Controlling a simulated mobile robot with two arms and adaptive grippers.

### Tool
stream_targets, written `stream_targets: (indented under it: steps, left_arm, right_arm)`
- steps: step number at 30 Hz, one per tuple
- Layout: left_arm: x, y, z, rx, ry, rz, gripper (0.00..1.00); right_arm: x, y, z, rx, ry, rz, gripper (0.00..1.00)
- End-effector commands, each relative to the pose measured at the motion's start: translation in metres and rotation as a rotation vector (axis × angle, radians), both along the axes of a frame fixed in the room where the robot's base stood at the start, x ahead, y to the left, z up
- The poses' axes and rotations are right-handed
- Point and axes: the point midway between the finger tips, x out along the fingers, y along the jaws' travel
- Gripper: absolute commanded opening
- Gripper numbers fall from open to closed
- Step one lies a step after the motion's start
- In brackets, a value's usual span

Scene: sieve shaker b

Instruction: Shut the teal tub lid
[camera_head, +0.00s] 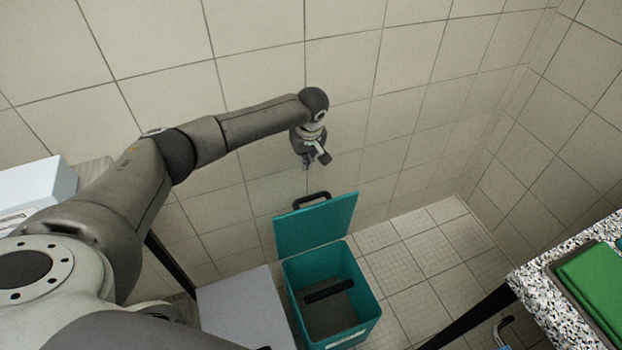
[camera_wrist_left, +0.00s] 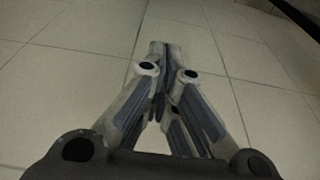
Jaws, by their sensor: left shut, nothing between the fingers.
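The teal tub (camera_head: 363,302) stands on the tiled floor with its top open. Its teal lid (camera_head: 316,226) stands up at the tub's back edge, with a dark handle (camera_head: 312,198) on the lid's top edge. A dark bar-shaped thing lies inside the tub. My left gripper (camera_head: 307,165) is in the air above the lid and its handle, close to the wall and apart from both. In the left wrist view the left gripper (camera_wrist_left: 165,45) has its fingers together with nothing between them. The right gripper is out of view.
A grey box-like surface (camera_head: 240,310) stands just left of the tub. A speckled counter (camera_head: 550,310) with a green item (camera_head: 594,280) is at the right. A white box (camera_head: 50,180) is at the far left. Tiled walls close off the back; floor right of the tub is clear.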

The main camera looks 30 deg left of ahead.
Motion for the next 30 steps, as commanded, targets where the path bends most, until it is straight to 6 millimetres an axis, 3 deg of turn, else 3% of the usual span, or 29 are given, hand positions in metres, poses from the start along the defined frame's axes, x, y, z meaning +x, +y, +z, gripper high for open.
stream_targets:
  steps: [19,21,30]
  left_arm:
    - [0.017,0.018,-0.100,0.001,-0.002,0.001,0.00]
    - [0.010,0.009,-0.090,0.001,-0.002,-0.005,0.00]
    - [-0.009,-0.010,-0.090,0.001,0.000,-0.002,0.00]
  right_arm:
    - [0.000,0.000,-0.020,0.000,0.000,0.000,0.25]
    - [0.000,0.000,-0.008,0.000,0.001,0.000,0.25]
    - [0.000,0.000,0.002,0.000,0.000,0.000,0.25]
